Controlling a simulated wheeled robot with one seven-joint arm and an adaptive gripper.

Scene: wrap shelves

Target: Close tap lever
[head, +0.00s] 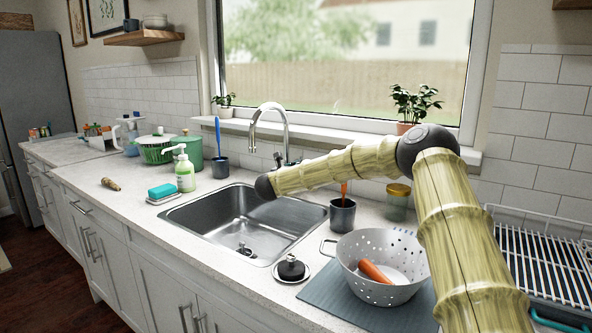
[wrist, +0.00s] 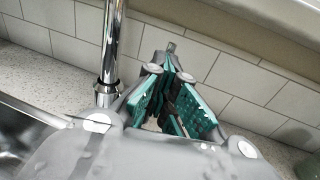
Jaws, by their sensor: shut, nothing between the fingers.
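The chrome tap (head: 268,112) stands behind the sink, its neck curving over the basin. In the wrist view the tap's upright pipe (wrist: 112,45) and base collar stand just left of my gripper (wrist: 172,70). Its teal-padded fingers meet at their tips, with nothing held. I cannot pick out the tap lever for certain; a small dark part beside the tap base in the head view may be it or part of my gripper. My forearm covers this area in the head view, hiding most of the gripper. I cannot tell whether the fingers touch the tap.
A dark cup (head: 342,217), a colander (head: 383,266) with a carrot and a dish rack (head: 545,260) are to the right. A soap bottle (head: 185,174) and blue sponge (head: 162,190) are left. The tiled wall (wrist: 240,75) is close behind the tap.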

